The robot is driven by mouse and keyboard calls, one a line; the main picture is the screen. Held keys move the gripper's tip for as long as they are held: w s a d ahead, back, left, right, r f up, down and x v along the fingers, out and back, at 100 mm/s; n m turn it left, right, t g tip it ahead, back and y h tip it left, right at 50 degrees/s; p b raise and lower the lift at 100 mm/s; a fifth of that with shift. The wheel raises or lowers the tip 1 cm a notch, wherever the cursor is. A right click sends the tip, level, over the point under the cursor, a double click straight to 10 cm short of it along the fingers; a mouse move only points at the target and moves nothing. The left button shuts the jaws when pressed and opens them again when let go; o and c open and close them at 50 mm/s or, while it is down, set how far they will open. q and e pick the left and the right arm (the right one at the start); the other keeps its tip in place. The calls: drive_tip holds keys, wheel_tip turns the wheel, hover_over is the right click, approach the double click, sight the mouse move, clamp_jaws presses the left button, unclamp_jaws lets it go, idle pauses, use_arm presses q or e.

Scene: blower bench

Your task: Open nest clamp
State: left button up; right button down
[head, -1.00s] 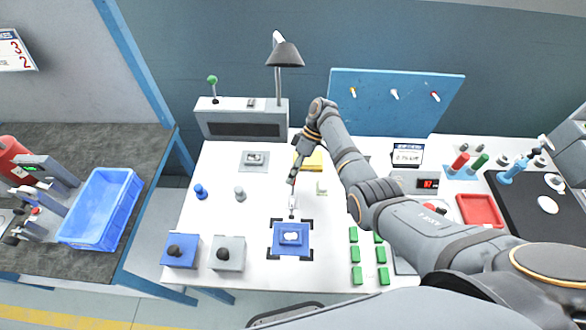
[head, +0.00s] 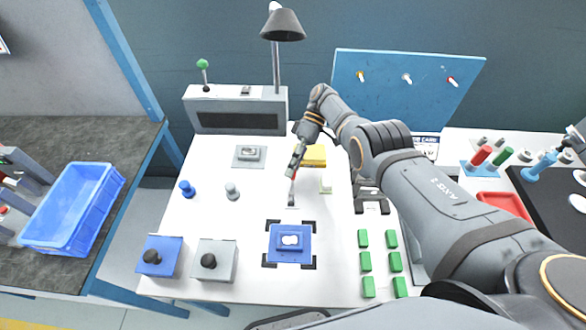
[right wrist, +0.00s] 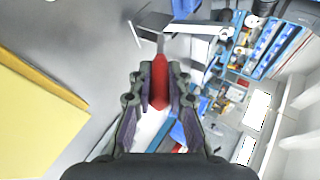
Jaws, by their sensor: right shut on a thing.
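The nest (head: 276,256) is a blue block with a white part (head: 291,240) on top, set inside black corner marks on the white bench. The clamp (head: 291,203) stands just behind it, with a thin red handle (head: 292,176) rising up and back from it. My right gripper (head: 296,165) is shut on this red handle. In the right wrist view the red handle (right wrist: 160,75) lies between the two fingers. The fingers hide part of the handle. The clamp's arm is too small to read clearly. My left gripper is not in view.
A yellow block (head: 315,153) lies right behind my gripper. Blue (head: 187,188) and grey (head: 232,191) knobs stand to the left, and several green blocks (head: 366,261) to the right. A grey box (head: 238,112) and a lamp (head: 282,25) stand at the back.

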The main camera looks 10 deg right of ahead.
drive_tip(key=c, duration=1.3)
unclamp_jaws()
